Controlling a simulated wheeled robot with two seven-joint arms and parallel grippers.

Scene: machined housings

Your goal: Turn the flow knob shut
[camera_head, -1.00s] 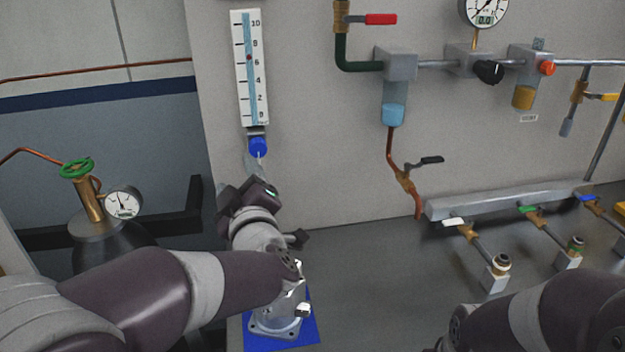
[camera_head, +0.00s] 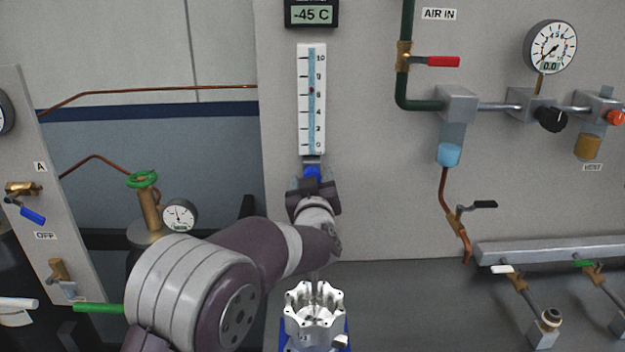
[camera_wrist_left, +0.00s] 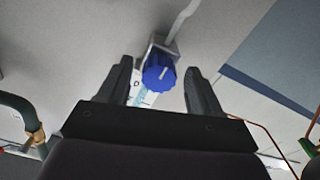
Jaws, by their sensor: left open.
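The blue flow knob (camera_head: 312,173) sits at the bottom of the white flow gauge (camera_head: 312,100) on the grey panel. The gauge has a numbered scale and a small red float a little above its middle. In the left wrist view the knob (camera_wrist_left: 159,74) shows a white pointer line and lies between two dark fingers. My left gripper (camera_head: 312,184) is open around the knob, with a gap visible on each side in the left wrist view (camera_wrist_left: 160,85). Whether the fingertips reach past the knob is hard to tell. My right gripper is not in view.
A pipe with a red-handled valve (camera_head: 435,62) and a pressure gauge (camera_head: 550,47) are to the right. A gas cylinder with a green handwheel (camera_head: 142,180) is left.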

